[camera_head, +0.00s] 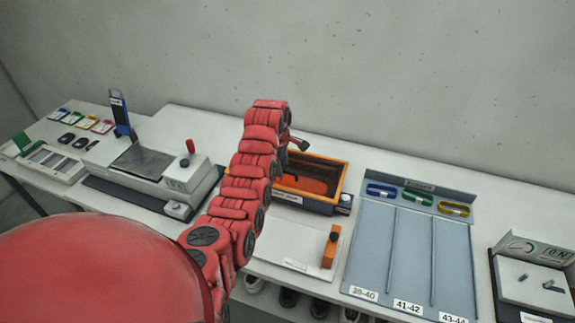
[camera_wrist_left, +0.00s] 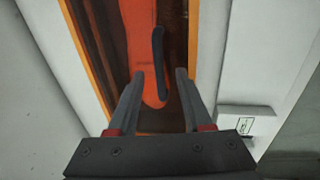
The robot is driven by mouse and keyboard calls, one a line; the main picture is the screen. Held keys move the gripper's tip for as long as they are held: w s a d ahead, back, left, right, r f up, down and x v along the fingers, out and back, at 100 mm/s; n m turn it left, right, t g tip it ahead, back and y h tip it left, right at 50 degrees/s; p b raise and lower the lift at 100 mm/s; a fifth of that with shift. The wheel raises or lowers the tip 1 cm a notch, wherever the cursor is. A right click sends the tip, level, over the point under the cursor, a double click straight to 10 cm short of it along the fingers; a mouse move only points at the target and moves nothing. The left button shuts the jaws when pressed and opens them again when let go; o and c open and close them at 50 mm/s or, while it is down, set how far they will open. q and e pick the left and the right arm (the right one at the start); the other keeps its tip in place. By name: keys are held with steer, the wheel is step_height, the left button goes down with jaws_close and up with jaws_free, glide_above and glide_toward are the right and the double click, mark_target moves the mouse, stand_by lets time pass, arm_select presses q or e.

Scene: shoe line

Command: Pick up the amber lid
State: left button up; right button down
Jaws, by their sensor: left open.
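The amber lid (camera_head: 320,184) looks like the brown, see-through panel in the orange-rimmed box, right of my left arm. In the left wrist view the brown panel (camera_wrist_left: 173,25) shows with a black bar, likely its handle (camera_wrist_left: 158,62). An orange rounded shape (camera_wrist_left: 136,40) lies beside and below the bar; I cannot tell if it is under the panel. My left gripper (camera_wrist_left: 160,73) is open, with the bar showing between its fingertips; contact cannot be told. In the head view the left gripper (camera_head: 297,144) is small and partly hidden by its arm. My right gripper is not in view.
A white board with an orange block (camera_head: 331,246) is in front of the box. A blue-grey sorting rack (camera_head: 385,235) with size labels stands right of it. A press-like machine (camera_head: 143,165) is left. A scale-like unit (camera_head: 540,280) is far right.

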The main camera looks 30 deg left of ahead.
arm_select(q)
steer(key=shift+w+a+f, duration=0.1)
steer(key=shift+w+f, duration=0.05)
steer(key=shift+f, duration=0.45)
steer(key=shift+w+f, duration=0.15)
steer(key=shift+f, duration=0.4)
jaws_close()
stand_by(0.6)
